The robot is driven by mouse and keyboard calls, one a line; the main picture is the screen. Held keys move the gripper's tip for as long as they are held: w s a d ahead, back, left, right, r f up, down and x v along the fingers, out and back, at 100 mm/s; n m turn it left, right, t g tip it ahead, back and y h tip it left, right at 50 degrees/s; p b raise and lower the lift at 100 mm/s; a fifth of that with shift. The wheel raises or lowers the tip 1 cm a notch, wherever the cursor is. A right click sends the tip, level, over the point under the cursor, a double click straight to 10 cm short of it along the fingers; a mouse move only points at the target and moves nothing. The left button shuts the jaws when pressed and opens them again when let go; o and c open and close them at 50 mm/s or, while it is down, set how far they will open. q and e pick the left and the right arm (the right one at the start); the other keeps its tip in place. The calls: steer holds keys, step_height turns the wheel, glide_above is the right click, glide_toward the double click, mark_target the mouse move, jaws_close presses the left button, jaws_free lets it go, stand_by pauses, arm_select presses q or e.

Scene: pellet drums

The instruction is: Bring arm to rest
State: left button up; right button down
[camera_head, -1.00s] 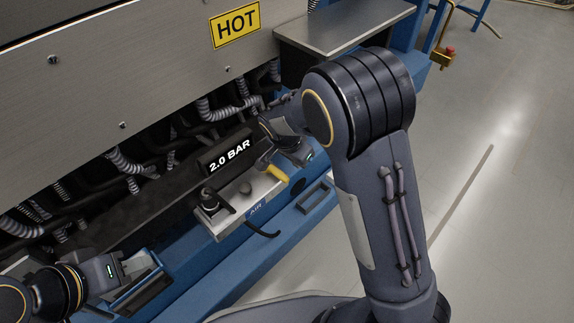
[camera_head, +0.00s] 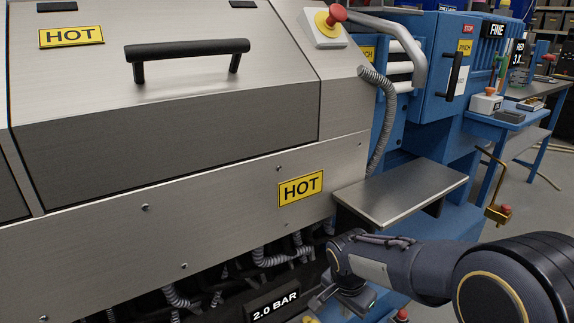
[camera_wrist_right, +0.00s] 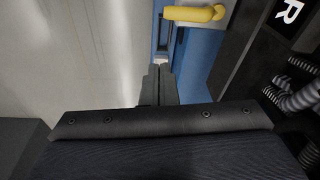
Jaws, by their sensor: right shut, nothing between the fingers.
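My right arm (camera_head: 410,268) comes in from the lower right in the head view and bends down at the wrist. My right gripper (camera_head: 322,298) is at the bottom of that view, just right of the 2.0 BAR display (camera_head: 275,304). In the right wrist view its two fingers (camera_wrist_right: 156,82) lie together with nothing between them. A yellow handle (camera_wrist_right: 195,14) shows beyond the fingertips there, apart from them. My left gripper is not in view.
The steel machine front with a HOT sign (camera_head: 301,188) fills the left and middle. A steel shelf (camera_head: 402,192) juts out above my forearm. Ribbed hoses (camera_head: 268,257) hang under the panel.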

steer(key=s+d+r+n+t+y, duration=0.2)
steer(key=s+d+r+n+y, duration=0.15)
steer(key=s, duration=0.85)
steer(key=s+d+r+n+t+y, duration=0.25)
steer(key=s+r+n, duration=0.2)
steer(key=s, duration=0.65)
step_height(320, 180, up, 29)
steer(key=h+p, duration=0.1)
steer(key=p, duration=2.8)
steer(key=shift+d, duration=0.15)
